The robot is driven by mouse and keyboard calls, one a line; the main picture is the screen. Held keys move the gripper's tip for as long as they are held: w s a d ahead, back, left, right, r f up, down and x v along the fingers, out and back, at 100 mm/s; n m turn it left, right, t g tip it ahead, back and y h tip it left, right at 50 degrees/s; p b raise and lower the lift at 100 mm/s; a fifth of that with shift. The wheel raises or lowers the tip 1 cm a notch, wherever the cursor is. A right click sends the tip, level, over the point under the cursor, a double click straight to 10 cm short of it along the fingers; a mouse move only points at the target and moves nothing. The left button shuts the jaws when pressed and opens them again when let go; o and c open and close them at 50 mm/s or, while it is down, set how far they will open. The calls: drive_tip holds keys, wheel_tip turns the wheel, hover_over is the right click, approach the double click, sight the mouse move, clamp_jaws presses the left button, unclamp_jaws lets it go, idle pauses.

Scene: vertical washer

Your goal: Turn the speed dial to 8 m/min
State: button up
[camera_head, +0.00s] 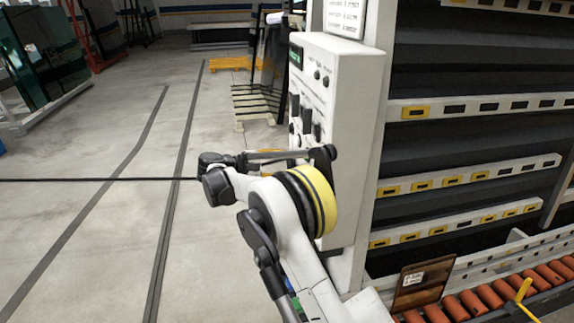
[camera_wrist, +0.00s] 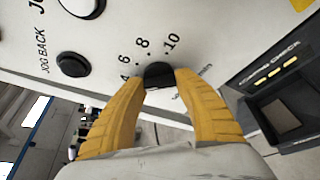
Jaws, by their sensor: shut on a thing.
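The speed dial (camera_wrist: 159,70) is a small black knob on the white control panel. In the wrist view, printed numbers 4, 6, 8 and 10 curve around its upper side. The yellow fingers of my gripper (camera_wrist: 161,80) are shut on the dial, one on each side. The fingers and the angle hide much of the knob, and I cannot tell which number it points to. In the head view, the white control panel (camera_head: 345,100) stands upright in the middle. My own arm covers its lower part, hiding the dial and the fingertips there.
A round black JOG BACK button (camera_wrist: 78,66) sits left of the dial in the wrist view. The washer's rack (camera_head: 470,107) and orange rollers (camera_head: 500,296) fill the right of the head view. Open floor lies left.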

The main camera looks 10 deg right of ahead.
drive_tip(key=m+t+h+b, duration=0.1)
drive_tip(key=m+b, duration=0.1)
drive_tip(key=shift+f+m, duration=0.15)
drive_tip(key=shift+m, duration=0.25)
drive_tip(key=m+t+h+b, duration=0.1)
drive_tip(key=m+b, duration=0.1)
drive_tip(key=m, duration=0.2)
drive_tip(key=m+h+b, duration=0.2)
drive_tip(key=m, duration=0.2)
drive_tip(key=shift+m, duration=0.3)
drive_tip(key=shift+m+h+b, duration=0.5)
drive_tip(key=shift+m+h, duration=0.2)
drive_tip(key=shift+m, duration=0.9)
drive_tip(key=o, duration=1.2)
drive_tip(key=shift+d, duration=0.1)
